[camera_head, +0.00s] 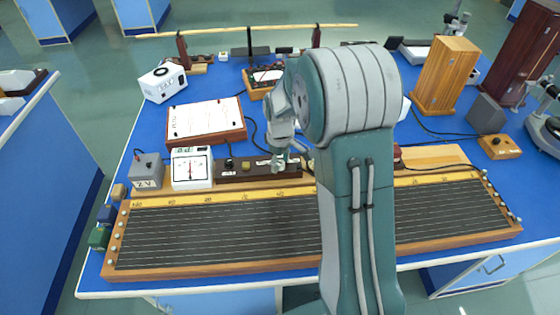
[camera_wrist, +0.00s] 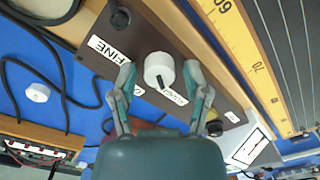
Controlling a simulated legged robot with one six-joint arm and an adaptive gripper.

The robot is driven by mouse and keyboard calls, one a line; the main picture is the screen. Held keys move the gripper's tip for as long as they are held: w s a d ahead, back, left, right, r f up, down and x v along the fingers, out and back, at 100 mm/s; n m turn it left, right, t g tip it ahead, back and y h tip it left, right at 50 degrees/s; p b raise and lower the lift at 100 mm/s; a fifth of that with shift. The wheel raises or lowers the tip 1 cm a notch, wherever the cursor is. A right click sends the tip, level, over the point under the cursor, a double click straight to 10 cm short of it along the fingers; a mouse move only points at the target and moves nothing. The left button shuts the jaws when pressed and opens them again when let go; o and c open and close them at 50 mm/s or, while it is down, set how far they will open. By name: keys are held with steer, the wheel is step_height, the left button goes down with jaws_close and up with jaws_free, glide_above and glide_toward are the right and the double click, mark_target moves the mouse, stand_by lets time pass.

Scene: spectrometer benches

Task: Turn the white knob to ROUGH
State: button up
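The white knob (camera_wrist: 158,66) sits on a dark brown box (camera_wrist: 185,38) in the wrist view. A black pointer mark on it points down in the picture, toward a small white label (camera_wrist: 175,97) whose text is hard to read. A "FINE" label (camera_wrist: 107,50) lies to its left. My gripper (camera_wrist: 160,72) is open, one finger on each side of the knob, with small gaps seeming to show. In the head view my gripper (camera_head: 280,163) is over the brown box (camera_head: 240,174), and I cannot make out the knob there.
Black posts stand on the box, one (camera_wrist: 120,19) near "FINE" and one (camera_wrist: 214,128) by my right finger. A white meter (camera_head: 191,168) stands left of the box. A long ruled board (camera_head: 215,235) lies in front. Cables lie behind.

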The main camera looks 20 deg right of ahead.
mark_target(280, 163)
steer(key=shift+r, duration=0.15)
step_height(280, 163, up, 12)
stand_by(0.7)
steer(key=shift+w, duration=0.1)
steer(key=s+a+r+m+t, duration=0.35)
steer(key=s+r, duration=0.45)
steer(key=s, duration=0.5)
steer(key=s+a+m+t, duration=0.2)
steer(key=s+a+m, duration=0.1)
steer(key=s, duration=0.8)
steer(key=shift+s+a, duration=0.15)
steer(key=shift+s, duration=0.25)
